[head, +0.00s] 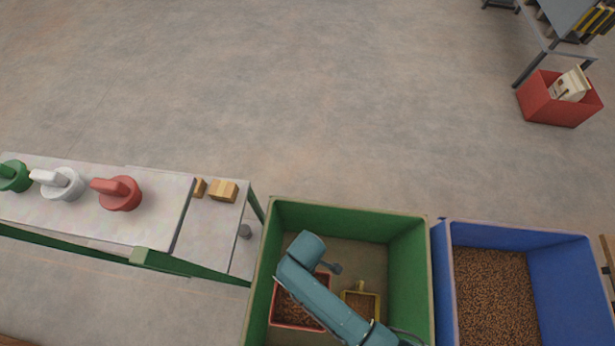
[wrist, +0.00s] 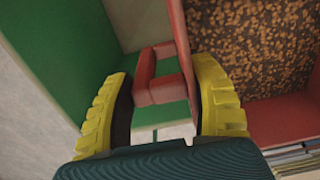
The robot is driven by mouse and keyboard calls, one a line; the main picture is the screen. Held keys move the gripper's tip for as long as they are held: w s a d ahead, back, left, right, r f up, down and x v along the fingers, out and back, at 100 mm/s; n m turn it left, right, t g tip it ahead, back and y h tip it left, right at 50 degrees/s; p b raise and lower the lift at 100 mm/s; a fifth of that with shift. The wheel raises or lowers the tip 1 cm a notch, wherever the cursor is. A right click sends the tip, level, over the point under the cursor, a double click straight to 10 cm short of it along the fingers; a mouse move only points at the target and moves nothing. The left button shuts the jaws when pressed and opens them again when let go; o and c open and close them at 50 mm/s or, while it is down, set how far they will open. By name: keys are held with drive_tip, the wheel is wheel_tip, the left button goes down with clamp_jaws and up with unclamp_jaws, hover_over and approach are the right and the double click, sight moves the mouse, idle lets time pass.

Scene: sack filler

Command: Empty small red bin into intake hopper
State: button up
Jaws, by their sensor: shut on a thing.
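The small red bin (head: 299,327) is inside a large green bin (head: 410,250) in the head view. It holds brown pellets and is partly hidden under my arm. In the wrist view the red bin's wall (wrist: 280,122) and pellets fill the right side. My gripper (wrist: 165,90) has its yellow fingers on either side of the bin's red handle (wrist: 160,91) and is shut on it. The bin looks roughly level, with pellets inside. I cannot tell whether its base touches the green bin's floor. No container is clearly marked as the intake hopper.
A small yellow bin (head: 348,299) with pellets sits beside the red one. A large blue bin (head: 560,275) of pellets stands to the right. Another red bin (head: 545,105) holds a bag. Open floor lies beyond.

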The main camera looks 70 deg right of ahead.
wheel_tip(320, 180, up, 11)
drive_tip(key=p, duration=0.9)
drive_tip(key=shift+p, duration=0.35)
